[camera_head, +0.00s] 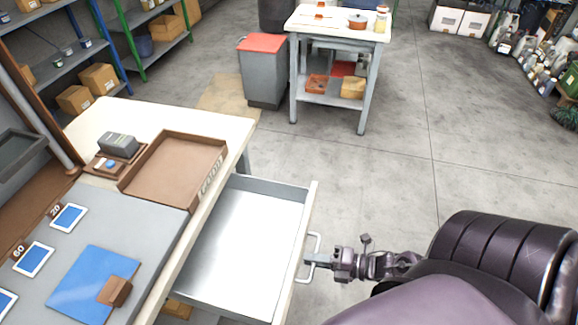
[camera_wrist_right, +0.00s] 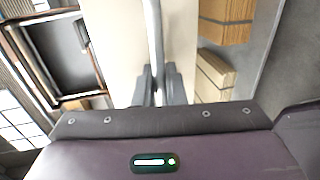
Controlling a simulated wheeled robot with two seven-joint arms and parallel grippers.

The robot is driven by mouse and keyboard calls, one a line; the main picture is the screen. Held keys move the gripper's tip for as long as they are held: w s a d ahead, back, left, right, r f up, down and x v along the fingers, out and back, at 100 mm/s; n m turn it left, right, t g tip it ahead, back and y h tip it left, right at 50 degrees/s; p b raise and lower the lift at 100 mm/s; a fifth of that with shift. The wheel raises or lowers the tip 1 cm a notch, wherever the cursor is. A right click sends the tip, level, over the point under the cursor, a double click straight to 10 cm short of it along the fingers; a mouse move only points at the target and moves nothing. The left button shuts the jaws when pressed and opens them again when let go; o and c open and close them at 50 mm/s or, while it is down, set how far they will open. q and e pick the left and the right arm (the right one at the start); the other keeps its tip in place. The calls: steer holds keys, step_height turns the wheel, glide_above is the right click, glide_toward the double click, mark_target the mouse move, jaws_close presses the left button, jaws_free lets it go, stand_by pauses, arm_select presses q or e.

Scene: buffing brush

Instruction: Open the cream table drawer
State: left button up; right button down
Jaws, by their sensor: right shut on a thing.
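The cream table (camera_head: 231,122) stands at the left in the head view. Its drawer (camera_head: 240,250) is pulled well out and its grey metal inside looks empty. A pale bar handle (camera_head: 315,244) is on the drawer's cream front. My right gripper (camera_head: 316,259) is shut on this handle. In the right wrist view, the fingers (camera_wrist_right: 160,88) close around the upright handle bar (camera_wrist_right: 153,40) against the cream drawer front (camera_wrist_right: 118,45). My left gripper is not in view.
On the table are a brown tray (camera_head: 182,165), a small grey device (camera_head: 118,144) and a blue sheet (camera_head: 92,284) with a brown block. A grey bin (camera_head: 263,75) with a red lid and another table (camera_head: 340,22) stand behind.

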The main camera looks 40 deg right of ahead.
steer(key=shift+f+v, duration=0.15)
steer(key=shift+v, duration=0.55)
steer(key=shift+f+v, duration=0.15)
steer(key=shift+v, duration=0.5)
steer(key=c, duration=1.6)
jaws_free()
steer(key=shift+c, duration=0.2)
steer(key=shift+s+d, duration=0.1)
steer(key=v, duration=0.7)
steer(key=shift+s+d, duration=0.15)
steer(key=shift+s, duration=0.15)
